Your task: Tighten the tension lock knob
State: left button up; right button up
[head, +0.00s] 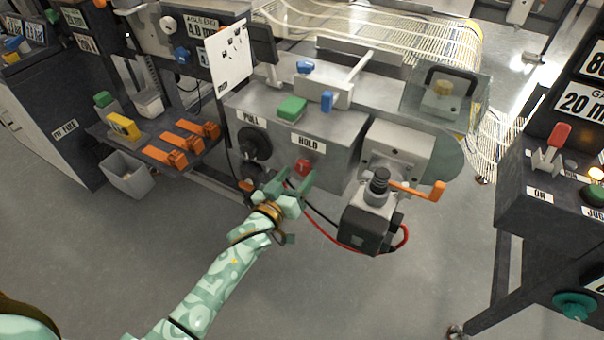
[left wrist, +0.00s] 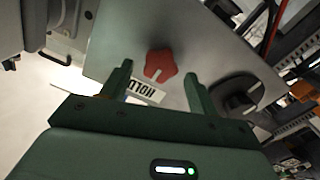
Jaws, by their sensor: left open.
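A red lobed knob (head: 303,168) sits on the front of the grey machine housing, below the label HOLD (head: 308,143). I take it for the tension lock knob. It also shows in the left wrist view (left wrist: 161,65), with the HOLD label (left wrist: 143,92) beside it. My left gripper (head: 289,181) is in front of the panel at this knob. Its two green fingers (left wrist: 157,80) are open and apart, and the knob appears between and beyond their tips. No contact with the knob is visible. My right gripper is not in view.
A black knob (head: 254,144) by the label PULL is left of the red knob; it shows in the left wrist view (left wrist: 240,98). A motor unit (head: 366,225) with an orange lever (head: 417,189) and a red cable stands to the right. The floor in front is clear.

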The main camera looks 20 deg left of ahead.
pick_arm(q)
jog(key=shift+w+d, duration=0.1)
jog(key=shift+w, duration=1.1)
jog(key=c, duration=1)
